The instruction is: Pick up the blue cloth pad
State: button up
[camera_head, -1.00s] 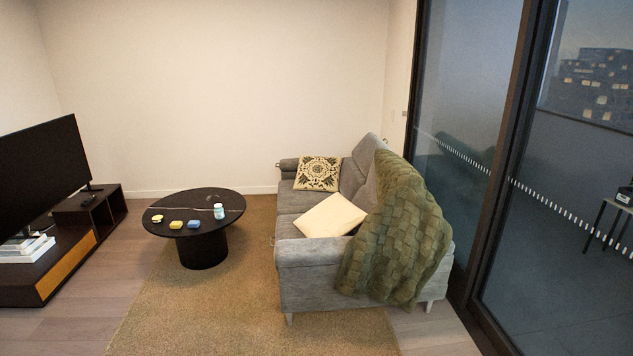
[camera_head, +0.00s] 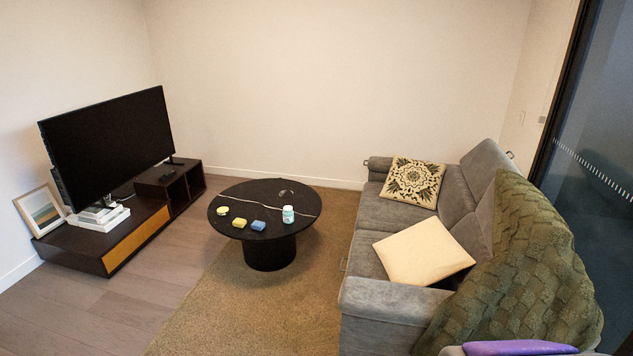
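The blue cloth pad (camera_head: 258,225) is a small block lying on the round black table (camera_head: 229,193), near its front edge. A yellow block (camera_head: 239,223) lies just left of it, and a white bottle with a teal label (camera_head: 288,214) stands to its right. My gripper is not in view, so I cannot see whether it is open or shut.
A grey sofa (camera_head: 376,301) with cushions and a green throw (camera_head: 515,260) fills the right side. A low TV stand (camera_head: 150,225) with a TV (camera_head: 110,140) is at left. Rug (camera_head: 215,310) and wooden floor in front of the table are clear. A purple object (camera_head: 518,348) shows at bottom right.

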aim_at(258, 226)
jog(key=i+j+u, duration=0.3)
jog(key=i, duration=0.3)
jog(key=i+u, duration=0.35)
jog(key=i, duration=0.25)
